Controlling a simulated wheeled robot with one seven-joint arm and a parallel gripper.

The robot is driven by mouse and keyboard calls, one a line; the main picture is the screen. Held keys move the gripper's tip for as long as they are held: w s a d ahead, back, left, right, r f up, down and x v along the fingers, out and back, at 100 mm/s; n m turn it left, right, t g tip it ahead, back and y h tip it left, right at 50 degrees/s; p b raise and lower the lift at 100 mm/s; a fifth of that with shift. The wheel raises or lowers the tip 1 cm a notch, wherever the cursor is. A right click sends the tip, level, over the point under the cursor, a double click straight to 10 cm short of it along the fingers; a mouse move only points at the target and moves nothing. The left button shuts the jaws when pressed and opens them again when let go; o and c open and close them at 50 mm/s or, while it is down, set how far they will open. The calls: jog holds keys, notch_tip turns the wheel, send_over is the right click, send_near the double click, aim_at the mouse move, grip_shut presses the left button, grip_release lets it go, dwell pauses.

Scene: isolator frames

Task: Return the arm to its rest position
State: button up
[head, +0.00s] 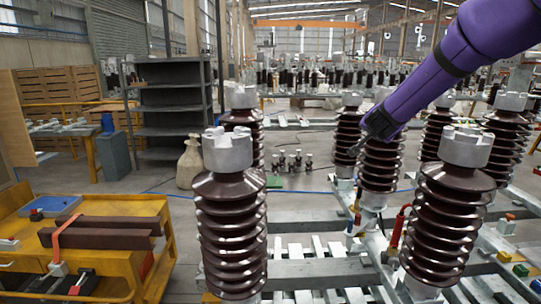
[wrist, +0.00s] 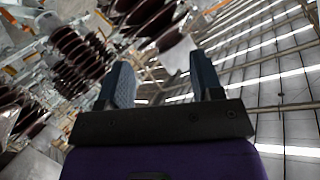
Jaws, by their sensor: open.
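My purple arm (head: 447,62) reaches in from the upper right in the head view. My gripper (head: 356,150) points down and left, in front of the brown ribbed insulators at the back. In the wrist view my gripper (wrist: 165,82) shows two dark fingers standing apart, with nothing between them. Beyond the fingers are tilted insulators (wrist: 75,48) and the hall roof (wrist: 265,60). In the head view I cannot tell whether the gripper touches the insulator behind it.
Large insulators stand at the front left (head: 231,235) and front right (head: 447,225) on a grey metal frame (head: 315,272). A yellow cart (head: 150,215) stands at the lower left. A dark shelf (head: 172,105) stands behind it. Open floor lies between cart and shelf.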

jog(key=s+a+r+n+g+y, duration=0.1)
jog(key=s+a+r+n+y, duration=0.15)
jog(key=s, duration=0.85)
jog(key=s+a+r+n+g+y, duration=0.15)
jog(key=s+r+n+y, duration=0.25)
jog(key=s, duration=0.6)
jog(key=s+d+f+n+g+h, duration=0.1)
jog(key=s+f+g, duration=0.1)
jog(key=s, duration=1.1)
jog(key=s+d+f+n+g+h, duration=0.1)
jog(key=s+f+n+g, duration=0.1)
jog(key=s, duration=1.1)
jog(key=shift+d+f+g, duration=0.3)
jog(key=shift+f+g, duration=0.45)
jog(key=shift+f, duration=0.15)
